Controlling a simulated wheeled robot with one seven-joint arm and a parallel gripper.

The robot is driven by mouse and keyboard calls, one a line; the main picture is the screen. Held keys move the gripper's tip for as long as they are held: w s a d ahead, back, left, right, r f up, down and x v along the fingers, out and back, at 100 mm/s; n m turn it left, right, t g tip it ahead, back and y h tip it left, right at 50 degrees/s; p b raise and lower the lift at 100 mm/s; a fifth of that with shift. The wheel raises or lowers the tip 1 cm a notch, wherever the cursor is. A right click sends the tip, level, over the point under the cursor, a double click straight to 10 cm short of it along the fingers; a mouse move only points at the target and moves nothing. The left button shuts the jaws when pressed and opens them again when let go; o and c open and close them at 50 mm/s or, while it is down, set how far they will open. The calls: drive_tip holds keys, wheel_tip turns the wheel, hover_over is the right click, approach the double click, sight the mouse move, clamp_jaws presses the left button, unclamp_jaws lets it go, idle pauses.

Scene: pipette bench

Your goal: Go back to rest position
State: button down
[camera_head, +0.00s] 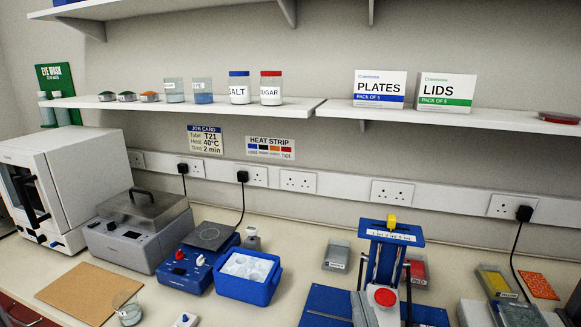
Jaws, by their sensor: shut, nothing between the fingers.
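I cannot make out my gripper in the head view. The task names no object, only a rest position. The bench (290,236) spreads across the lower part of the view, and no held object shows.
A blue stand (391,232) rises at the front right. Left of it are a blue ice tub (248,283), a blue hotplate (198,262), a grey lidded bath (138,241), a white oven (75,175) and a glass beaker (128,312). Shelves (230,107) run above. The back middle is fairly clear.

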drive_tip(key=s+d+f+g, duration=0.1)
drive_tip(key=s+d+f, duration=0.2)
drive_tip(key=s, duration=0.8)
drive_tip(key=s+d+f+g, duration=0.1)
drive_tip(key=s+d+f, duration=0.1)
drive_tip(key=s+f, duration=0.6)
drive_tip(key=s+d+f+m+g+b, duration=0.1)
drive_tip(key=s+d+f, duration=0.2)
drive_tip(key=s, duration=1.1)
wheel_tip(320, 180, down, 3)
drive_tip(key=shift+s+d+r, duration=0.1)
drive_tip(key=shift+s+d, duration=0.25)
drive_tip(key=shift+s, duration=0.05)
